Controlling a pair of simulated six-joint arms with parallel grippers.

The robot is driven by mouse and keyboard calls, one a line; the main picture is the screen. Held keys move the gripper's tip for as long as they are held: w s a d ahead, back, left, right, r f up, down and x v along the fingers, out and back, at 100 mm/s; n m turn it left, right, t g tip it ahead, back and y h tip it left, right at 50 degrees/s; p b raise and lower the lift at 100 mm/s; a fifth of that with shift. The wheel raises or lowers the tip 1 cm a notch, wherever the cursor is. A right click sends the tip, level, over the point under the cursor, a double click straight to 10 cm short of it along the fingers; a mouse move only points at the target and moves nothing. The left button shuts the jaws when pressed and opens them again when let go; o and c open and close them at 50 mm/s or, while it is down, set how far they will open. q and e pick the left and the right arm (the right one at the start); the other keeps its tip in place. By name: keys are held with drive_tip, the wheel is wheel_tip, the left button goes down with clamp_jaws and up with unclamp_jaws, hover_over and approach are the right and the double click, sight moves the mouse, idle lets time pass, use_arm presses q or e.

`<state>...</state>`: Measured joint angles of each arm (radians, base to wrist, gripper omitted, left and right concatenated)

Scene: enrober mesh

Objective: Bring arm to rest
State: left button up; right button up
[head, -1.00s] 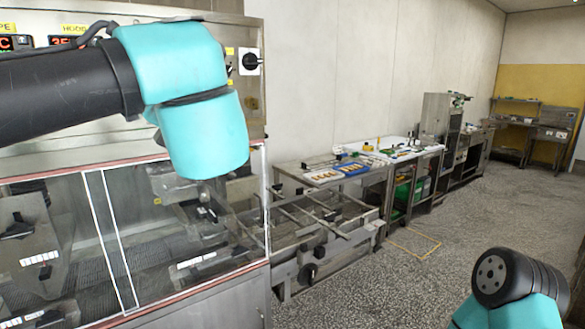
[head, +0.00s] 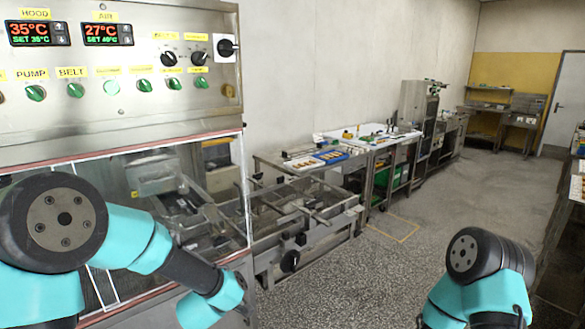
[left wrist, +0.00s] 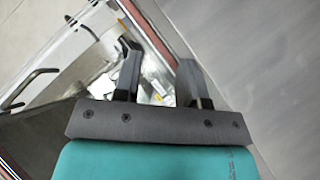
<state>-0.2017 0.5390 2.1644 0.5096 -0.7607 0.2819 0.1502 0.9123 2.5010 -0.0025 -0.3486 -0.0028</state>
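In the head view my left arm (head: 130,240) is folded low at the left, in front of the enrober's clear hood (head: 160,200). Its gripper is below the picture or hidden there. In the left wrist view my left gripper (left wrist: 160,72) has its two black fingers apart, with nothing between them. The machine's glass and red-edged frame lie beyond the fingers. My right arm (head: 480,275) shows at the bottom right of the head view; its gripper is out of view.
The control panel (head: 120,65) with knobs and two temperature displays is above the hood. A metal conveyor frame (head: 305,215) stands beside the machine. A table with trays (head: 318,159) is farther back. The speckled floor (head: 400,260) is clear in the middle.

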use_arm(q)
drive_tip(key=s+a+f+m+g+h, duration=0.1)
drive_tip(key=s+f+m+g, duration=0.3)
drive_tip(key=s+f, duration=0.9)
drive_tip(key=s+a+f+m+g+h, duration=0.1)
drive_tip(key=s+f+m+g+h, duration=0.2)
drive_tip(key=s+f+g, duration=0.5)
drive_tip(key=s+f+m, duration=0.1)
drive_tip(key=s+f, duration=0.5)
drive_tip(key=f, duration=0.2)
drive_tip(key=shift+f+m, duration=0.15)
drive_tip(key=shift+m, duration=0.15)
